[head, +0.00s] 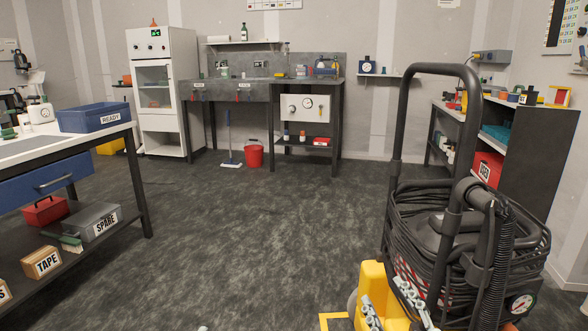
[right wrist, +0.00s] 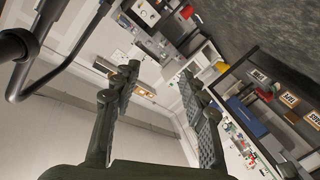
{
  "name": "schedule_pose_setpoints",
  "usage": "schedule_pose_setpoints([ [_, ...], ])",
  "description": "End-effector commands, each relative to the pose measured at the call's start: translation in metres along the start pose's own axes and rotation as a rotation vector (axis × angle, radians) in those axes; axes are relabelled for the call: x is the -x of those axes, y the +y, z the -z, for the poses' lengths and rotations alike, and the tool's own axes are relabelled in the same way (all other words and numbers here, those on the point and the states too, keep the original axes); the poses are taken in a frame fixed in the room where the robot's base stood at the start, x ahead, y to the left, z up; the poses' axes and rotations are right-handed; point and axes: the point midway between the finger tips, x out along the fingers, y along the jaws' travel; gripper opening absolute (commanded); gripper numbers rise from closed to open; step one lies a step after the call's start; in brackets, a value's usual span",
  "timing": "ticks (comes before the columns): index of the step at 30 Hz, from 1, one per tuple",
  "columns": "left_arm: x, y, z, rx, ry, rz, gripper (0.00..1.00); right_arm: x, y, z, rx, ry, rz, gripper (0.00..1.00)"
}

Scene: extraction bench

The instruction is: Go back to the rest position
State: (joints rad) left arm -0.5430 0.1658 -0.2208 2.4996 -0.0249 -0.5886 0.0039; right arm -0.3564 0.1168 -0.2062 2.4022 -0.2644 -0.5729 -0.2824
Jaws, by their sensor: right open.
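My right gripper (head: 391,304) shows at the bottom of the head view. Its two pale ridged fingers stand apart, in front of a yellow block beside the machine with the black hose. In the right wrist view the gripper (right wrist: 158,82) has its two fingers spread with nothing between them. That view is tilted. A small pale tip at the bottom edge of the head view may be my left gripper (head: 203,328); the rest of it is out of frame.
The hose machine (head: 455,240) with its tall black handle fills the right foreground. A workbench (head: 130,128) with a blue READY bin (head: 93,117) stands left. A red bucket (head: 254,154) stands by the back bench. Open dark floor (head: 240,230) lies between.

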Motion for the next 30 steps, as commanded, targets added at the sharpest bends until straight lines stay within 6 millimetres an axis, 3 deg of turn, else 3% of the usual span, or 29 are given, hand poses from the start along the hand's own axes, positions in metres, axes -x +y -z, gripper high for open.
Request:
schedule_pose_setpoints([
  [7, 0.000, 0.000, 0.000, 0.000, 0.000, 0.000, 0.43, 0.060, -0.056, -0.014, -0.492, -0.085, 0.207, 0.43],
  [8, -0.001, -0.003, -0.006, -0.003, -0.035, 0.005, 0.43, 0.058, -0.056, -0.020, -0.492, -0.117, 0.209, 0.43],
  [14, -0.005, -0.024, -0.071, -0.015, -0.273, 0.044, 0.43, 0.056, -0.066, -0.087, -0.440, -0.355, 0.222, 0.43],
  [19, 0.009, -0.049, -0.134, -0.018, -0.519, 0.088, 0.43, 0.072, -0.071, -0.154, -0.401, -0.603, 0.234, 0.43],
  [25, 0.057, -0.083, -0.216, -0.002, -0.875, 0.156, 0.43, 0.123, -0.068, -0.241, -0.357, -0.967, 0.245, 0.43],
  [30, 0.093, -0.099, -0.256, 0.017, -1.067, 0.192, 0.43, 0.161, -0.064, -0.283, -0.338, -1.164, 0.248, 0.43],
])
